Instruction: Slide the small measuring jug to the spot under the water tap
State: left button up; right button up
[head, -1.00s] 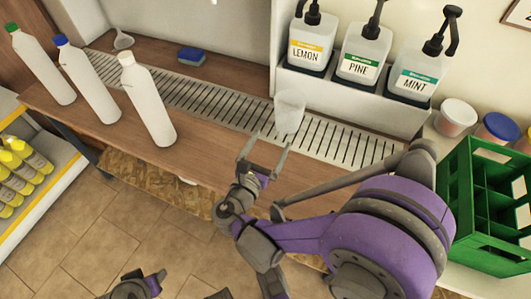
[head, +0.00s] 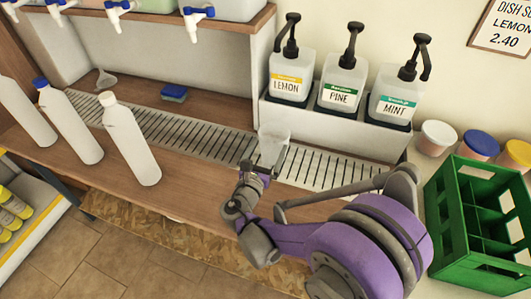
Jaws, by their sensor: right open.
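The small measuring jug (head: 273,142), clear and pale, stands upright on the slotted drip grate (head: 205,138). My right gripper (head: 264,163) is open on the near side of the jug, its fingertips close to the jug's lower part. I cannot tell whether they touch it. Several taps with blue handles show at the top left, the nearest to the jug being the right-hand tap (head: 197,20). I cannot tell which one is the water tap. My left gripper is out of view.
Lemon, pine and mint pump bottles (head: 341,84) stand in a white holder behind the grate. A blue sponge (head: 174,92) and a white-capped bottle (head: 130,140) are to the left. A green crate (head: 478,225) stands at the right.

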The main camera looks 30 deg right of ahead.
jog(key=shift+c, duration=0.2)
grip_shut()
dwell(0.6)
dwell(0.8)
dwell(0.6)
